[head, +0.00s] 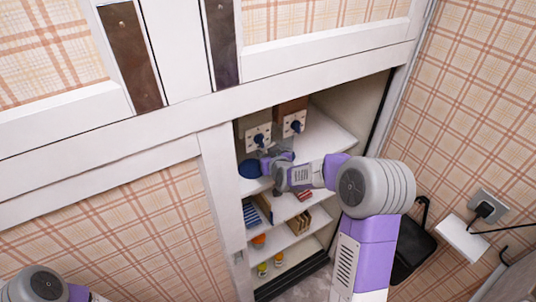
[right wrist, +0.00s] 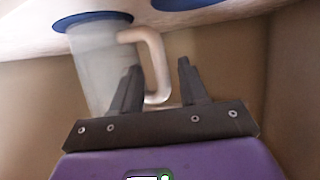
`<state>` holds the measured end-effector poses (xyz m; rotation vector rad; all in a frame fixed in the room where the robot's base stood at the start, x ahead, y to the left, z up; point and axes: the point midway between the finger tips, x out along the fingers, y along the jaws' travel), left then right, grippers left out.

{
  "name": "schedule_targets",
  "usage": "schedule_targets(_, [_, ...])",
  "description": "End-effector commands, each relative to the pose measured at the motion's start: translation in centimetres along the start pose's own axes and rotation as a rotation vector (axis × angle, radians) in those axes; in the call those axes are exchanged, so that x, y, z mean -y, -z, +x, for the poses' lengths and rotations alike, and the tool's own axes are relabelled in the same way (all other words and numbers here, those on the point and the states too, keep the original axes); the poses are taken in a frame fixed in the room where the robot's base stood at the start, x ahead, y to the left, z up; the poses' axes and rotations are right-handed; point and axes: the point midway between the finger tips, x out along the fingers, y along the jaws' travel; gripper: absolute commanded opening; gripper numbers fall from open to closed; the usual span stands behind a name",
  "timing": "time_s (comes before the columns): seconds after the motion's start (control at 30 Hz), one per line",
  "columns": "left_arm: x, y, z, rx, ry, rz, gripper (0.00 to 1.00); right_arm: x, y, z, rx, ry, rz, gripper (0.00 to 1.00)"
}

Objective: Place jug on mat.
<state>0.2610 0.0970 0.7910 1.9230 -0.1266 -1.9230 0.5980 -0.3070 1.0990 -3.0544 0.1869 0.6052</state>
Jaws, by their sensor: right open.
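A translucent pale jug (right wrist: 100,70) with a beige handle (right wrist: 158,65) fills the left of the right wrist view. Its upper end in that picture meets a blue round mat (right wrist: 68,22) on a white surface; I cannot tell whether it rests on it. Part of a second blue disc (right wrist: 190,3) shows beside it. My right gripper (right wrist: 158,82) is open, with the handle in line between its fingers; contact is unclear. In the head view the right gripper (head: 272,163) is inside the cabinet, near a blue round shape (head: 250,168). My left gripper is out of view.
The open cabinet has several white shelves (head: 283,238) with books (head: 250,213) and small items below. The cabinet's left post (head: 222,185) is close. A black bag-like object (head: 412,250) is at right.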

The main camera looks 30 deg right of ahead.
Motion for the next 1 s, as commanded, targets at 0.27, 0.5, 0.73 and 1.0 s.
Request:
schedule_targets(0.27, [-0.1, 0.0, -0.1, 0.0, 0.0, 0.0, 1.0, 0.0, 0.2, -2.0, -0.001, 0.0, 0.0, 0.44])
schedule_targets(0.5, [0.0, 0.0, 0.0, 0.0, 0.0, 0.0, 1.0, 0.0, 0.3, -6.9, -0.003, 0.0, 0.0, 0.44])
schedule_targets(0.73, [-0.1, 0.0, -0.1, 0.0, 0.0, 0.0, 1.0, 0.0, 0.3, -10.6, -0.002, -0.001, 0.0, 0.44])
schedule_targets(1.0, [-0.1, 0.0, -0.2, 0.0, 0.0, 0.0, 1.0, 0.0, 0.2, -12.1, 0.0, 0.0, 0.0, 0.44])
